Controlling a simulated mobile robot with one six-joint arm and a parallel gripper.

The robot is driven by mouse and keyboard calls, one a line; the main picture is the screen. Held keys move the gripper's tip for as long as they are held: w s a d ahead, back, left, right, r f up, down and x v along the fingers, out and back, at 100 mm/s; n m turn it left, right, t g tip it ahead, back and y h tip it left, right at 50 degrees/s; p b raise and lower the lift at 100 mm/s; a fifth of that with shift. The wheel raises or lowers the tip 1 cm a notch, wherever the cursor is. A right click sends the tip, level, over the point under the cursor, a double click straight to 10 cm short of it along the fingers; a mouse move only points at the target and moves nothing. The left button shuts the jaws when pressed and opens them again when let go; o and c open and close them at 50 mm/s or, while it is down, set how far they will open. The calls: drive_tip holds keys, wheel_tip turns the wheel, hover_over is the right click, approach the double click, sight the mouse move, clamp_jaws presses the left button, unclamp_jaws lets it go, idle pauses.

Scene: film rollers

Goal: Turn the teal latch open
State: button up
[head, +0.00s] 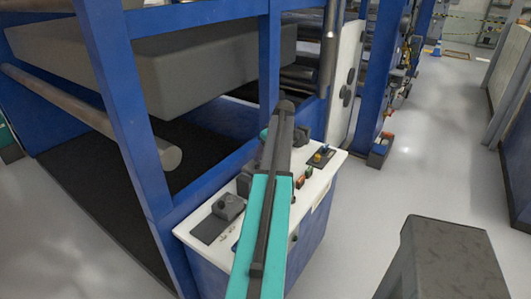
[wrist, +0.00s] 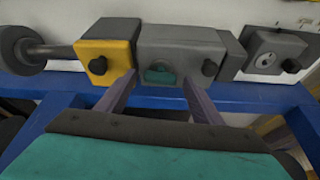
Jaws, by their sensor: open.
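The teal latch (wrist: 160,74) is a small rounded teal piece in a dark recess on the front of a grey housing (wrist: 183,45), in the middle of the wrist view. A black knob (wrist: 209,68) sticks out beside it on the right. My gripper (wrist: 157,83) is open, with one finger on each side of the latch and nothing between them. Whether the fingers touch the housing cannot be told. In the head view my own teal and dark arm covers the area, and I cannot make out the latch or the fingertips there.
A yellow block (wrist: 106,50) with a black knob adjoins the housing on the left, with a shaft and wheel (wrist: 20,50) beyond. Another grey box (wrist: 280,50) stands right. A blue beam (wrist: 245,97) runs below. In the head view, open floor (head: 430,140) lies right of the white-topped console (head: 325,172).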

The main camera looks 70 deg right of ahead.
drive_tip(key=shift+r, duration=0.1)
drive_tip(key=b+v, duration=0.3)
drive_tip(key=v, duration=1)
drive_tip(key=shift+s+r, duration=0.2)
drive_tip(key=shift+r, duration=0.1)
drive_tip(key=shift+r, duration=0.1)
